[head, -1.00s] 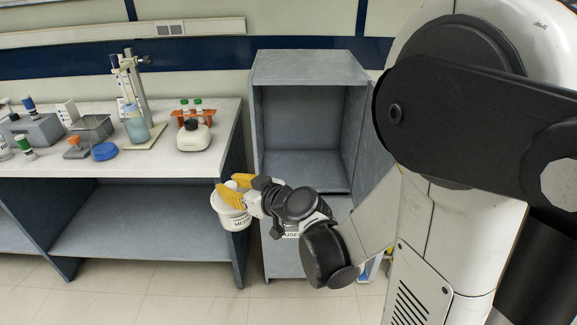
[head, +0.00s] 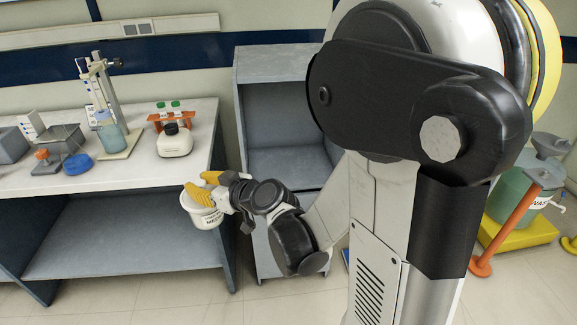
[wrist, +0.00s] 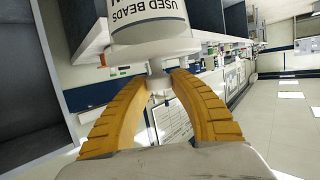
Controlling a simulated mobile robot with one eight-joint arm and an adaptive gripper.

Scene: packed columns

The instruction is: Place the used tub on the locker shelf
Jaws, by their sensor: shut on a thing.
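The white used tub (head: 203,217) hangs in my gripper (head: 206,186) in front of the gap between bench and locker. In the wrist view the tub (wrist: 150,30) reads "USED BEADS", upside down there. The yellow fingers (wrist: 159,84) are shut on its narrow pale stem or knob. The locker (head: 243,110) is a grey open-fronted cabinet behind and to the right of the tub. Its shelf (head: 285,160) shows as a bare grey surface, partly hidden by my arm.
A green waste container (head: 515,195) on a yellow base and an orange post (head: 505,230) stand at right.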

